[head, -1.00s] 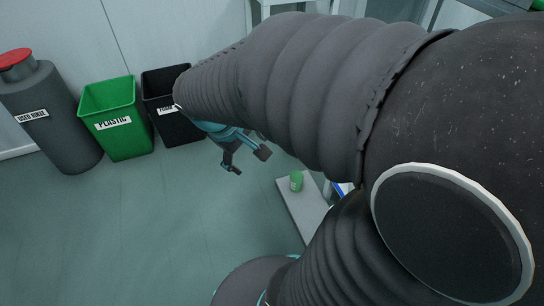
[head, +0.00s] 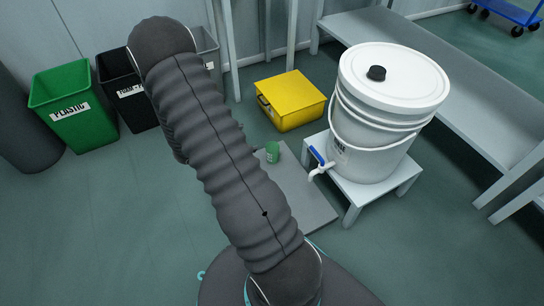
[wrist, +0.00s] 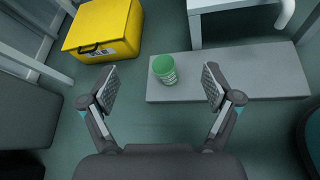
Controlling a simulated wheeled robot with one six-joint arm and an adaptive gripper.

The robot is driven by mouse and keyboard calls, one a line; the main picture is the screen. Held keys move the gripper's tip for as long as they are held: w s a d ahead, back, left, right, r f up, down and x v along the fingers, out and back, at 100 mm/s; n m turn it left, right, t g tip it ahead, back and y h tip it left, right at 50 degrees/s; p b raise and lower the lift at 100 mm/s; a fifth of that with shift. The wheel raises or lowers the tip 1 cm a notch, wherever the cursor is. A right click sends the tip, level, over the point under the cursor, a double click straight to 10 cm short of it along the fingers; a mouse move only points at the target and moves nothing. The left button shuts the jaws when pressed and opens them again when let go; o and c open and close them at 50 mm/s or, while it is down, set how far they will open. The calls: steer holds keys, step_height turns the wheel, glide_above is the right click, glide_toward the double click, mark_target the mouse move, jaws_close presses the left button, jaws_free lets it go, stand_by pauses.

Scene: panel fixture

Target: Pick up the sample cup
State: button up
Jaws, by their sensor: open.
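The sample cup (head: 273,152) is a small green cup with pale markings on its side. It stands upright on a low grey slab (head: 300,195), just right of my arm in the head view. In the wrist view the cup (wrist: 164,69) is at the slab's left end, ahead of my gripper (wrist: 158,86). The gripper is open, with its two fingers wide apart and nothing between them touching the cup. The cup appears between the fingers and beyond them, nearer the left finger. In the head view my gripper is hidden behind my arm.
A white bucket (head: 385,125) with a blue-handled tap stands on a small stand (head: 375,190) right of the cup. A yellow case (head: 291,101) sits behind. Green (head: 72,108) and black (head: 126,92) bins stand left. Floor at the front left is clear.

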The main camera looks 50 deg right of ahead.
mark_target(268, 154)
step_height(268, 154, down, 16)
steer(key=d+n+t+b, duration=0.1)
steer(key=n+t+b, duration=0.15)
steer(key=n, duration=0.25)
steer(key=x, duration=0.8)
steer(key=shift+w+r, duration=0.1)
steer(key=shift+r, duration=0.05)
steer(key=shift+r+b+x, duration=0.1)
steer(key=shift+b+x, duration=0.15)
steer(key=shift+x, duration=1.35)
steer(key=shift+r+b+x, duration=0.15)
steer(key=shift+b+x, duration=0.05)
steer(key=shift+x, duration=1.35)
steer(key=shift+d, duration=0.15)
steer(key=c, duration=0.9)
